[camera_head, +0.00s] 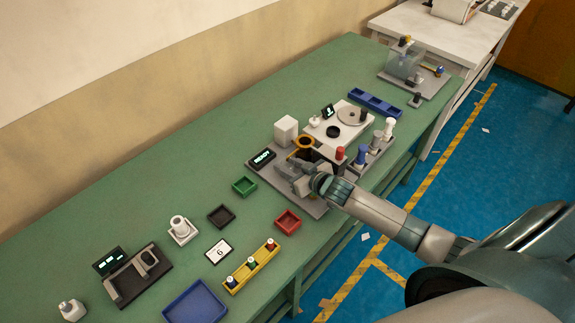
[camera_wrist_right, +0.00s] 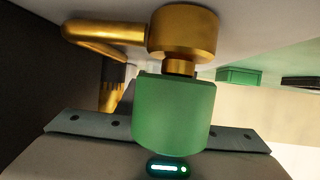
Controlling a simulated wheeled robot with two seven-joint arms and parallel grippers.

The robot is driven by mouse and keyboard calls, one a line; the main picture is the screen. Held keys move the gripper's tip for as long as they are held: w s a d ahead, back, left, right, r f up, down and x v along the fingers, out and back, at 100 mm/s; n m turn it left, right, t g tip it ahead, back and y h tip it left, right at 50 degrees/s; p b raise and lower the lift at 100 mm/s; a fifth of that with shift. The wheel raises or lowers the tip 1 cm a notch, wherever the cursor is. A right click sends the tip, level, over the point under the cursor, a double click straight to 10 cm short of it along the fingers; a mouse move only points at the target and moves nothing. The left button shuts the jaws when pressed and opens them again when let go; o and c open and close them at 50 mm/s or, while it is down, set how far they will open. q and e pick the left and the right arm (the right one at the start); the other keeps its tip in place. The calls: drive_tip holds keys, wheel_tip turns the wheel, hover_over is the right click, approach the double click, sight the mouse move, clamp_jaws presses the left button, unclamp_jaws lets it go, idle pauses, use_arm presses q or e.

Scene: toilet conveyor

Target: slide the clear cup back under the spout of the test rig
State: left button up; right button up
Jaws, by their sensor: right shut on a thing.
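The test rig is a grey plate (camera_head: 313,207) with a small dark display (camera_head: 262,159) and a gold spout (camera_head: 304,143). My right gripper (camera_head: 292,174) is low over this plate, just in front of the spout. It is shut on what looks like the clear cup, which the gripper mostly hides. In the right wrist view the gold spout (camera_wrist_right: 183,33) with its bent pipe is close by. A green cylinder (camera_wrist_right: 174,112) shows beside its neck; I cannot tell whether that is the cup. My left gripper is out of view.
A white box (camera_head: 286,130) stands behind the spout. Red- and blue-topped bottles (camera_head: 361,155) stand to the right. A green tray (camera_head: 244,187), a black tray (camera_head: 221,216) and a red tray (camera_head: 288,221) lie left and in front. Bare green table lies along the wall.

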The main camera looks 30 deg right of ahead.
drive_tip(key=o, duration=1.1)
drive_tip(key=shift+s, duration=0.1)
drive_tip(key=shift+s+d, duration=0.1)
drive_tip(key=shift+s, duration=0.1)
drive_tip(key=b+v, duration=0.4)
drive_tip(key=v, duration=1.1)
drive_tip(key=shift+s+r, duration=0.1)
drive_tip(key=shift+s, duration=0.05)
drive_tip(key=shift+s+d+r, duration=0.1)
drive_tip(key=shift+s+r, duration=0.25)
drive_tip(key=shift+s, duration=0.25)
